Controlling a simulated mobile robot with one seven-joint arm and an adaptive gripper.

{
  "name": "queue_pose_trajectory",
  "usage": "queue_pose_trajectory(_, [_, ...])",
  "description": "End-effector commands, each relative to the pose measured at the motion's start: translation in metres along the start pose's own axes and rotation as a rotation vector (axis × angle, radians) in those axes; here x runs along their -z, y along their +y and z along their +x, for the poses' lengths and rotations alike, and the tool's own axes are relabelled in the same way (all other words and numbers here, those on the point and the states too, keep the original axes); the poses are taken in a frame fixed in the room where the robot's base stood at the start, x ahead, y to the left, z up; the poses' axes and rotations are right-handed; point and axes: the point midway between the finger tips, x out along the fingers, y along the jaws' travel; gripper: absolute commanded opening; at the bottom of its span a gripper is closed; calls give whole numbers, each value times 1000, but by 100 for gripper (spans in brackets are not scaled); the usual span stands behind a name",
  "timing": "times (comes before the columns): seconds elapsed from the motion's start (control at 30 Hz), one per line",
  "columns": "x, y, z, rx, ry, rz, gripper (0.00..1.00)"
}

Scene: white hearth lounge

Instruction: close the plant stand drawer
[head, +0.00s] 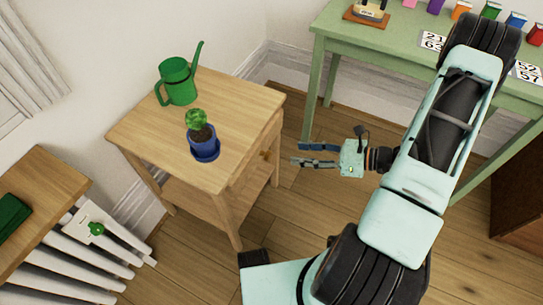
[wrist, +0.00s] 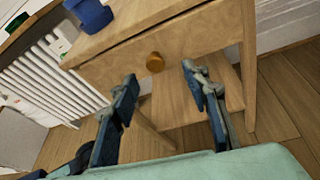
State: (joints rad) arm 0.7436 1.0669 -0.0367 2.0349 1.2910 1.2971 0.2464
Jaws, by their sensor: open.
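The wooden plant stand (head: 245,110) stands left of my gripper in the head view. Its drawer front (head: 250,163) faces my gripper, with a round knob (head: 266,155) on it. The wrist view shows the drawer front (wrist: 195,40) and its brown knob (wrist: 155,62) from close by. I cannot tell how far the drawer stands out. My gripper (head: 297,154) is open and empty, its fingers pointing at the drawer front with a gap before it. In the wrist view the knob appears between the fingertips (wrist: 158,74).
A blue potted plant (head: 204,145) and a green watering can (head: 178,82) stand on the top. A white radiator (head: 80,255) and wooden surface (head: 45,205) are at left. A green table (head: 345,45) stands behind. Bare floor (head: 310,205) lies before the stand.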

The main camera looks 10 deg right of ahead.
Motion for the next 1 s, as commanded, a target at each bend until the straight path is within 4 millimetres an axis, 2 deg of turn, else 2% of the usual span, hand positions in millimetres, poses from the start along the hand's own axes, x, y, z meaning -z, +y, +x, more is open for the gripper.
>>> queue_pose_trajectory(0.03, [14, 4, 4, 0, -57, 24, 43])
queue_pose_trajectory(0.13, [28, 10, 6, 8, -159, 44, 43])
queue_pose_trajectory(0.4, [45, 18, 6, 47, -323, 66, 43])
queue_pose_trajectory(0.53, [45, 18, 10, 53, -340, 66, 43])
queue_pose_trajectory(0.63, [41, 18, 21, 50, -340, 65, 43])
queue_pose_trajectory(1.0, [20, 14, 86, 48, -337, 65, 43])
